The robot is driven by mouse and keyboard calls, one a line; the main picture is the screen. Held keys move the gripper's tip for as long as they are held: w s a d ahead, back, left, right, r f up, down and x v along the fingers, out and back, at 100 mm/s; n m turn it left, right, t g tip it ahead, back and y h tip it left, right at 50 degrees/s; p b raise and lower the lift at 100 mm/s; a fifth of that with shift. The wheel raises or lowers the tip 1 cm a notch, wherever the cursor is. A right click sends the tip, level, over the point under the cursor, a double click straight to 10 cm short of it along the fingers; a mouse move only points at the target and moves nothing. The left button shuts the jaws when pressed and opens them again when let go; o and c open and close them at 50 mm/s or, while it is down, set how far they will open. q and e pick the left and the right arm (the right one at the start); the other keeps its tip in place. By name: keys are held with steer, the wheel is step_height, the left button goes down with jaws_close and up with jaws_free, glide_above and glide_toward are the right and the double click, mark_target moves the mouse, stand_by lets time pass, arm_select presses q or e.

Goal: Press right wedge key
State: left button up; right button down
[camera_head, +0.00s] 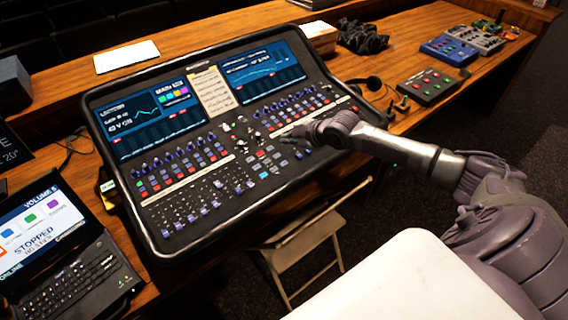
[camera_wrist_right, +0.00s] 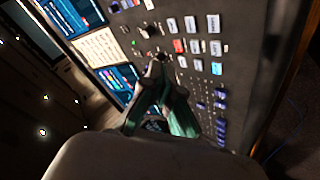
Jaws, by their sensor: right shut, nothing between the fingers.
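The mixing desk (camera_head: 185,240) is a large black console with two screens and rows of small keys, knobs and faders. My right gripper (camera_head: 290,132) is over the right-centre part of its panel, shut and empty. In the right wrist view the closed fingertips (camera_wrist_right: 158,62) point at the panel, beside a block of pale, red and blue keys (camera_wrist_right: 195,46). I cannot tell whether the tips touch the panel. No key can be clearly picked out as the right wedge key. My left gripper is not in view.
A laptop (camera_head: 70,265) stands at the lower left. A white sheet (camera_head: 126,56) lies behind the desk. A headset (camera_head: 366,83), a small red-and-green button box (camera_head: 426,87) and blue boxes (camera_head: 449,50) are to the right. A folding chair (camera_head: 303,248) stands in front.

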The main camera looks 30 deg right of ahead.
mark_target(284, 163)
steer(key=f+b, duration=0.4)
steer(key=f, duration=0.1)
steer(key=f+b, duration=0.2)
steer(key=shift+w+f, duration=0.25)
steer(key=shift+w, duration=0.1)
steer(key=shift+w+f+b, duration=0.1)
steer(key=shift+f+b, duration=0.4)
stand_by(0.6)
steer(key=shift+f, duration=0.4)
steer(key=shift+a+f+b, duration=0.1)
steer(key=shift+f+b, duration=0.3)
steer(key=shift+b, duration=0.15)
stand_by(0.3)
steer(key=shift+r, duration=0.1)
steer(key=shift+r+p, duration=0.7)
steer(key=shift+p, duration=0.1)
